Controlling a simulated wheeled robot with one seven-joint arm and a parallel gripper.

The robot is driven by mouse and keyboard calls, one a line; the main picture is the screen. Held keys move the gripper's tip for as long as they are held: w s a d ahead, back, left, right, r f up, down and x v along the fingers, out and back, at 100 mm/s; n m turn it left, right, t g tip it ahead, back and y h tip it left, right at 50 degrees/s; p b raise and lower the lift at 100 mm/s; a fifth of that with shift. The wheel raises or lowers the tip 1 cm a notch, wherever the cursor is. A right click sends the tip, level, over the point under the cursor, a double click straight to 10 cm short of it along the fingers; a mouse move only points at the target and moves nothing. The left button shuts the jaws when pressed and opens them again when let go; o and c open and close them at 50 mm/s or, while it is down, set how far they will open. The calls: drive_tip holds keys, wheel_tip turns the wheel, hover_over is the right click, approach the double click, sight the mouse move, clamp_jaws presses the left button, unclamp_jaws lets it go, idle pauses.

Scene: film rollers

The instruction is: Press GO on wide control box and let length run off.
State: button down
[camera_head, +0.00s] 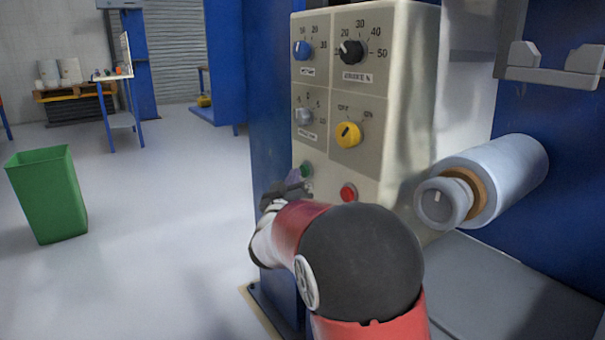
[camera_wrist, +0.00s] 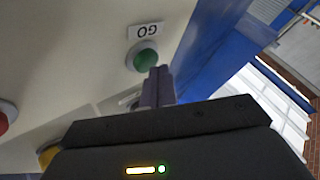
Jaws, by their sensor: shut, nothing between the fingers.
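The wide control box (camera_head: 395,115) is a beige panel with several knobs and buttons, mounted on a blue machine. Its green GO button (camera_head: 306,170) is at the lower left of the panel. In the wrist view the green button (camera_wrist: 146,58) sits beside a label reading GO, which appears upside down. My gripper (camera_wrist: 158,76) is shut and empty, its fingertips just short of or at the green button's edge; I cannot tell whether they touch. In the head view my gripper (camera_head: 294,178) partly hides the panel's lower left.
A red button (camera_head: 348,193) is right of the green one. A yellow switch (camera_head: 348,134) and other knobs are above. A film roll (camera_head: 510,175) on a spindle sticks out at the right. A green bin (camera_head: 48,195) stands on open floor at the left.

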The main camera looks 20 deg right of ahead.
drive_tip(key=shift+w+d, duration=0.15)
drive_tip(key=shift+d, duration=0.3)
idle(0.7)
drive_tip(key=shift+a, duration=0.15)
drive_tip(key=shift+s+a, duration=0.3)
drive_tip(key=shift+a, duration=0.4)
drive_tip(key=shift+a, duration=0.1)
drive_tip(key=a, duration=0.1)
drive_tip(key=s+a, duration=0.1)
drive_tip(key=a, duration=0.2)
drive_tip(key=shift+s+a, duration=0.25)
drive_tip(key=shift+s, duration=0.05)
idle(0.6)
